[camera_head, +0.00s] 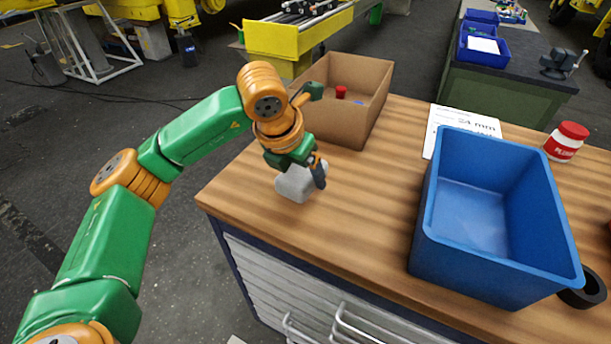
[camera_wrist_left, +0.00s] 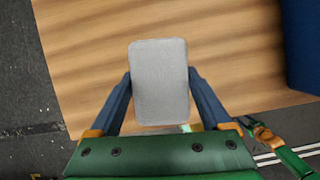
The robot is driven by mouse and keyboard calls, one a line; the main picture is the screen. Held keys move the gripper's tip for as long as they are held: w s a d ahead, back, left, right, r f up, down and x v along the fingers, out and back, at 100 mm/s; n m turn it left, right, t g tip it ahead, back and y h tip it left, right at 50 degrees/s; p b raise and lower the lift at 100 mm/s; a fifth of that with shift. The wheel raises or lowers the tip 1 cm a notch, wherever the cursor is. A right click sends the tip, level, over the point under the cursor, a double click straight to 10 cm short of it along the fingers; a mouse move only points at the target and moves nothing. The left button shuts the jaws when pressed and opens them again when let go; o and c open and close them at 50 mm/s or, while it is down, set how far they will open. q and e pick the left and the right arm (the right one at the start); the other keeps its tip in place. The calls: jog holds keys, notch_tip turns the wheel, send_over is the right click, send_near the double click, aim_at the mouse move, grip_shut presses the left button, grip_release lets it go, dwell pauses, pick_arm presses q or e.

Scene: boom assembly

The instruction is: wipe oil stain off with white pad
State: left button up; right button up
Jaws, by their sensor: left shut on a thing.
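The white pad (camera_head: 293,185) is a light grey-white block with rounded corners. My left gripper (camera_head: 303,176) is shut on it, near the left front part of the wooden workbench (camera_head: 365,215). In the left wrist view the pad (camera_wrist_left: 160,82) sits between the two dark fingers of the left gripper (camera_wrist_left: 160,95). I cannot tell whether the pad touches the bench top. No oil stain shows on the visible wood; any under the pad or arm is hidden. My right gripper is not in view.
A cardboard box (camera_head: 365,85) with a red item stands behind the gripper. A blue bin (camera_head: 565,240) stands at the right, with a paper sheet (camera_head: 440,118), a red-and-white jar (camera_head: 566,142) and a black ring (camera_head: 592,290) around it. The bench between gripper and bin is clear.

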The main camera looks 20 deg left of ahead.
pick_arm(q)
jog(key=shift+r+p, duration=0.7)
jog(key=shift+r, duration=0.65)
